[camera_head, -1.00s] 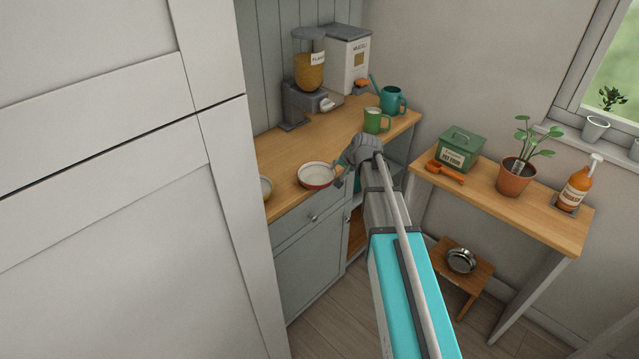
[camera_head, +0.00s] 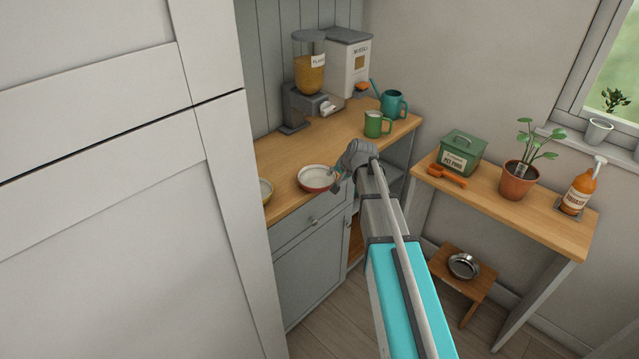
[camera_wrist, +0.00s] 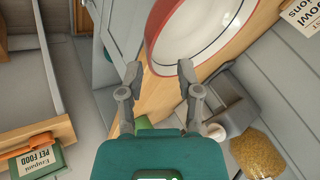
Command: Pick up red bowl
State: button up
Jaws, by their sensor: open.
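The red bowl (camera_head: 317,179), red outside with a white inside, sits upright on the wooden counter near its front edge. In the wrist view the bowl (camera_wrist: 193,32) fills the top middle, with its near rim just beyond my fingertips. My gripper (camera_head: 339,181) is at the bowl's right side in the head view. I cannot tell whether a finger touches the rim.
A yellowish bowl (camera_head: 265,190) stands left of the red bowl, partly hidden by the tall cabinet (camera_head: 120,230). A dispenser (camera_head: 308,82), green mug (camera_head: 375,124) and teal watering can (camera_head: 394,104) stand farther back. A side table (camera_head: 545,215) is at right.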

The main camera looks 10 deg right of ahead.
aim_at(331, 180)
jog(key=shift+w+a+f+b, duration=0.15)
jog(key=shift+w+f+b, duration=0.05)
jog(key=shift+f+b, duration=0.35)
jog(key=shift+w+a+f+b, duration=0.2)
jog(key=shift+f+b, duration=0.25)
jog(key=shift+f, duration=0.2)
jog(key=shift+b+x, duration=0.7)
jog(key=shift+x, duration=0.2)
grip_shut()
